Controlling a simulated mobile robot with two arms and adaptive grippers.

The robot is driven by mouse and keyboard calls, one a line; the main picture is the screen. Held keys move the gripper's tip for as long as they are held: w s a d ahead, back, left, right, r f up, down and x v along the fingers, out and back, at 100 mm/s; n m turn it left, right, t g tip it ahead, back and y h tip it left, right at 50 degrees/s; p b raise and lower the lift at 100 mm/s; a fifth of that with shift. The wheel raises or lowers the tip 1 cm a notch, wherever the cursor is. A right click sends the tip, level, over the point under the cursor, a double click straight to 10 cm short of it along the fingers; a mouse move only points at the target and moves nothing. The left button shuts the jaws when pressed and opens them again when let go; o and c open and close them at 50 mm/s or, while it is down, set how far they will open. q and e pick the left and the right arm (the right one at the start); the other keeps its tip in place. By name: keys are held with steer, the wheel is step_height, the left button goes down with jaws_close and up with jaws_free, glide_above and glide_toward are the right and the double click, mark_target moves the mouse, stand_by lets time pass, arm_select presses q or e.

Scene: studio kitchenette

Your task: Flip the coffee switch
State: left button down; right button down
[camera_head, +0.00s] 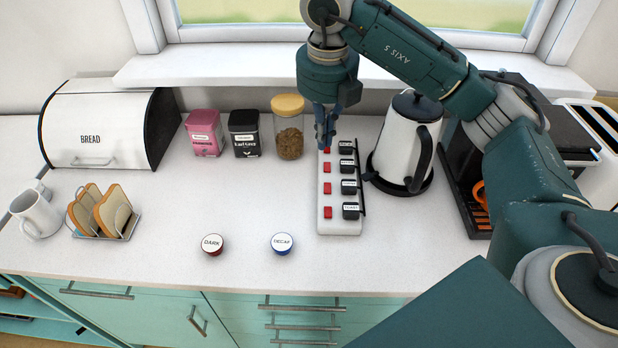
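A white power strip (339,227) lies on the counter below the window. It has a column of several red switches (327,188), each beside a black labelled plug (349,187). The labels are too small to read surely, so I cannot tell which is coffee. My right gripper (326,143) points down over the far end of the strip, at the farthest red switch, which it partly hides. Its fingers look closed together and hold nothing visible; I cannot tell whether they touch the switch. My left gripper is not in view.
A white kettle (398,150) stands close right of the strip. A dark coffee machine (462,165) with an orange cup (480,194) is partly behind my arm. Canisters (245,134) stand to the left. Two pods (282,243) lie near the front, with clear counter around them.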

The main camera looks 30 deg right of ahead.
mark_target(323, 186)
steer(key=shift+d+m, duration=0.2)
steer(key=shift+m, duration=0.4)
steer(key=shift+s+d, duration=0.1)
steer(key=f+p, duration=0.1)
steer(key=f, duration=0.3)
steer(key=w+f+p, duration=0.1)
steer(key=f, duration=0.4)
steer(key=f+p, duration=0.2)
steer(key=f, duration=0.3)
steer(key=shift+w+d, duration=0.25)
steer(key=shift+d, duration=0.1)
